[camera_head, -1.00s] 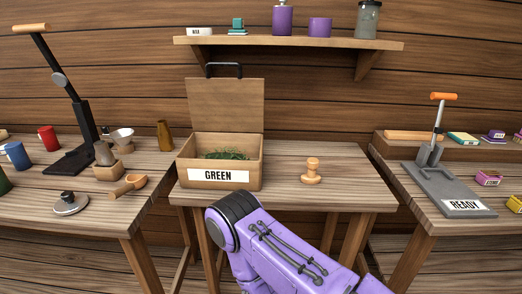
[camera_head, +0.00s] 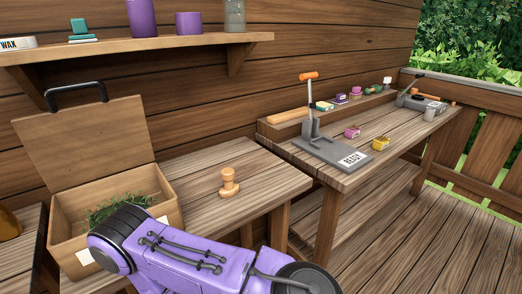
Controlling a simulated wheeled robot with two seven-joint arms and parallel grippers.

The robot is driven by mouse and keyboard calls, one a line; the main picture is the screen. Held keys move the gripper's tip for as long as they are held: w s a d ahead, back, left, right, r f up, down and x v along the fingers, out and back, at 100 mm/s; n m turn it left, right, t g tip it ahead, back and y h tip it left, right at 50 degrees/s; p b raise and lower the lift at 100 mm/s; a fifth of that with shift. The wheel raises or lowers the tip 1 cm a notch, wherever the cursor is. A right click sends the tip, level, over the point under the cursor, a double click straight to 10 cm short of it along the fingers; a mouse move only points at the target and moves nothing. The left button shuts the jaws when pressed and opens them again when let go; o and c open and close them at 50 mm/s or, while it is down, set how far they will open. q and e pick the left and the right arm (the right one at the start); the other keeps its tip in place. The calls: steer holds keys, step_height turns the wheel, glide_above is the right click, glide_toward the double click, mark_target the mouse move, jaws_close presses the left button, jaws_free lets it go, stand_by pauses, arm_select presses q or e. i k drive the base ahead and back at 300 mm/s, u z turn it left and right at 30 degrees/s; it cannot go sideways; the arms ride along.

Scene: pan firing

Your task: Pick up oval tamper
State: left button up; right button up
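A light wooden piece with a round knob on a wider foot (camera_head: 229,183), shaped like a tamper, stands upright on the middle wooden table (camera_head: 262,172). Whether its foot is oval is too small to tell. Nothing touches it. A purple arm of mine crosses the bottom of the view, below the wooden piece and in front of the open box. Neither of my grippers shows.
An open wooden box (camera_head: 66,222) with green leafy stuff stands left on the same table. A grey press (camera_head: 318,142) with an orange handle and a READY label is on the right table. A shelf (camera_head: 140,45) hangs above. The table around the wooden piece is clear.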

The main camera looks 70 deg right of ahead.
mark_target(230, 188)
steer(key=z, duration=2.2)
